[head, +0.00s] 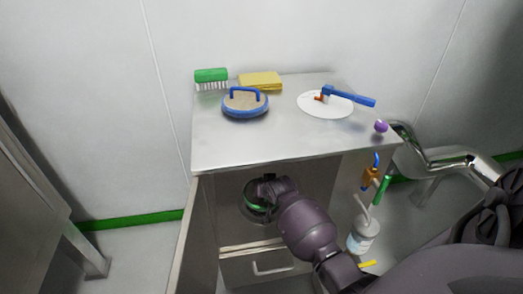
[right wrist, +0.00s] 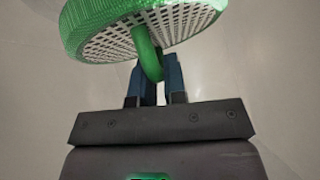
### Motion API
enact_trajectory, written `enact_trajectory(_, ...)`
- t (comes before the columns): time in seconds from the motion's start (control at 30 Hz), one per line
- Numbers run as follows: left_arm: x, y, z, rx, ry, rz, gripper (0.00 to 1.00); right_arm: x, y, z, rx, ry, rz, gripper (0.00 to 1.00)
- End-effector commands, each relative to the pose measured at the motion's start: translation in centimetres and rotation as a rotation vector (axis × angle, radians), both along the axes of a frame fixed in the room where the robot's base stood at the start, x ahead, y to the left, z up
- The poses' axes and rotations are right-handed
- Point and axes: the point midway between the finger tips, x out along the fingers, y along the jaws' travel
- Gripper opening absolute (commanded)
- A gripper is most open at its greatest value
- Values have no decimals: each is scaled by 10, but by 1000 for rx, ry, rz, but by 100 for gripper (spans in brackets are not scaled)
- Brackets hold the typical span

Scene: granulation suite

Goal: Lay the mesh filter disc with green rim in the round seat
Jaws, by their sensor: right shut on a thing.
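The mesh filter disc with green rim (right wrist: 115,40) fills the top of the right wrist view, its perforated underside and green loop handle showing. My right gripper (right wrist: 158,82) is shut on that loop, with a blue finger on each side. In the head view my right gripper (head: 268,187) reaches into the open space under the steel top, and the disc (head: 255,206) shows partly behind it as a green arc. A dark round shape (head: 248,214) lies around or behind the disc; I cannot tell if they touch. My left gripper is out of view.
On the steel cabinet top (head: 220,150) are a blue-rimmed disc (head: 246,104), a green brush (head: 211,76), a yellow sponge (head: 260,80), a white plate (head: 312,105) with a blue-handled tool (head: 350,96), and a purple knob (head: 381,126). An open door (head: 190,240) stands left; a drawer (head: 255,268) is below.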

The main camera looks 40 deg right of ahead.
Motion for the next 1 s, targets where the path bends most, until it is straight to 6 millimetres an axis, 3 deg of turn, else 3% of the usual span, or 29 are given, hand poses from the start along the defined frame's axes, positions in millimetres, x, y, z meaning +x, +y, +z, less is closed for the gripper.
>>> enact_trajectory(0.3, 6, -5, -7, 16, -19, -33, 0, -2, 0, -47, 0, 7, 0, 0)
enact_trajectory(0.47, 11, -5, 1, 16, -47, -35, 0, 1, 0, -43, -1, -3, 0, 0)
enact_trajectory(0.73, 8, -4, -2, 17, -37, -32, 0, 1, 0, -46, 0, -2, 0, 0)
enact_trajectory(0.77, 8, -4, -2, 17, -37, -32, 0, 1, 0, -47, 0, -2, 0, 14)
enact_trajectory(0.9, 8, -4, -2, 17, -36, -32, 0, 1, 0, -46, 0, -2, 0, 35)
enact_trajectory(1.0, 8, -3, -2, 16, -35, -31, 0, 1, 0, -46, 0, -2, 0, 38)
